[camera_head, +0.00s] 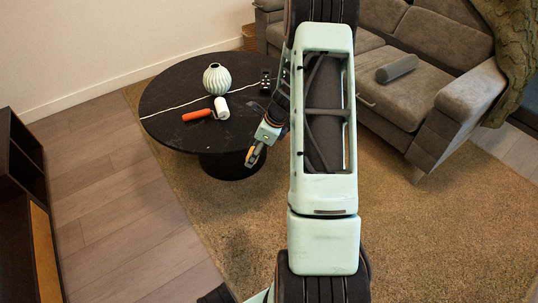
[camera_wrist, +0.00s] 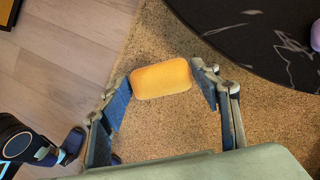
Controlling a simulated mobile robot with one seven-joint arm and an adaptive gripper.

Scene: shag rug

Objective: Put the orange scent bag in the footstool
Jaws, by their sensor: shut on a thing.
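The orange scent bag (camera_wrist: 162,78) is a small, rounded, yellow-orange block between my gripper's fingertips in the wrist view, touched at both ends. The bag is off the floor, above the rug. I cannot make out a footstool for certain in either view.
The round black table (camera_head: 165,97) bears a ribbed vase (camera_head: 217,79), an orange cylinder (camera_head: 197,115) and a white cylinder (camera_head: 222,108). A grey sofa (camera_head: 440,40) stands at the right, a dark cabinet (camera_head: 20,180) at the left. The rug (camera_head: 440,230) is clear at the lower right.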

